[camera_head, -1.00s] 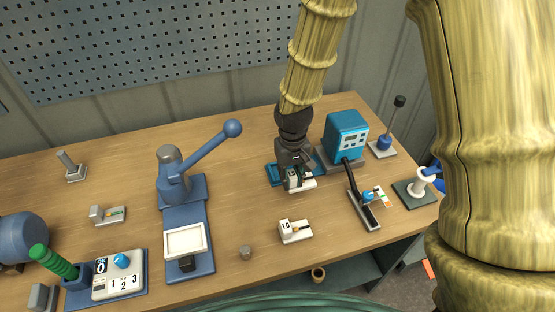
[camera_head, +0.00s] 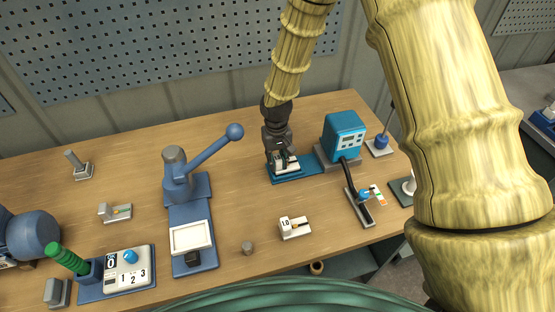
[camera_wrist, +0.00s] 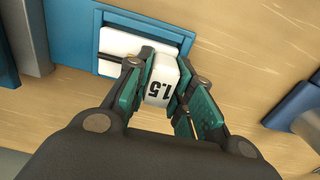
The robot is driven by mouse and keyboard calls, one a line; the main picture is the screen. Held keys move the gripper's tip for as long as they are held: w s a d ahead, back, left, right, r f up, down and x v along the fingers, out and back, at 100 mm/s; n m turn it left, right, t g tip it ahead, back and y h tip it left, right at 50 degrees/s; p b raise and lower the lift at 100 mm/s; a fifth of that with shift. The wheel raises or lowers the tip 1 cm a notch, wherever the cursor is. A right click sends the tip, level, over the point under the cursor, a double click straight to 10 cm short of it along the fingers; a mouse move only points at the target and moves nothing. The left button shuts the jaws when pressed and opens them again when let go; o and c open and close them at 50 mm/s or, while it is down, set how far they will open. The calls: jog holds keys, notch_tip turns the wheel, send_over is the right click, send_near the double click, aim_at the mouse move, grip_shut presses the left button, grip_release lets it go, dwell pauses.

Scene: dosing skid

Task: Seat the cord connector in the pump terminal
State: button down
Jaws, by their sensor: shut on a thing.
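The pump is most likely the blue box with a small display (camera_head: 345,137) at the back right of the bench. A black cord-like piece (camera_head: 346,172) runs from its front down to a grey strip; I cannot make out a connector or terminal. My gripper (camera_wrist: 160,82) is shut on a white block marked 1.5 (camera_wrist: 160,90). A slotted white plate (camera_wrist: 117,45) adjoins the block and lies in a recess of the blue base (camera_wrist: 165,22). In the head view my gripper (camera_head: 283,158) is over this base, left of the pump.
A white block marked 1.0 (camera_head: 293,228) lies in front on the bench. A blue-knobbed piece (camera_head: 364,195) sits on the grey strip at right. A blue lever press (camera_head: 180,185) stands left. Bare wood lies between the press and the base.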

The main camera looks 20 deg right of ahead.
jog(key=shift+f, duration=0.45)
jog(key=shift+f, duration=0.15)
jog(key=c, duration=1.3)
grip_release()
jog(key=shift+o, duration=0.2)
jog(key=shift+r, duration=0.25)
jog(key=shift+r+b, duration=1.95)
jog(key=shift+r, duration=4)
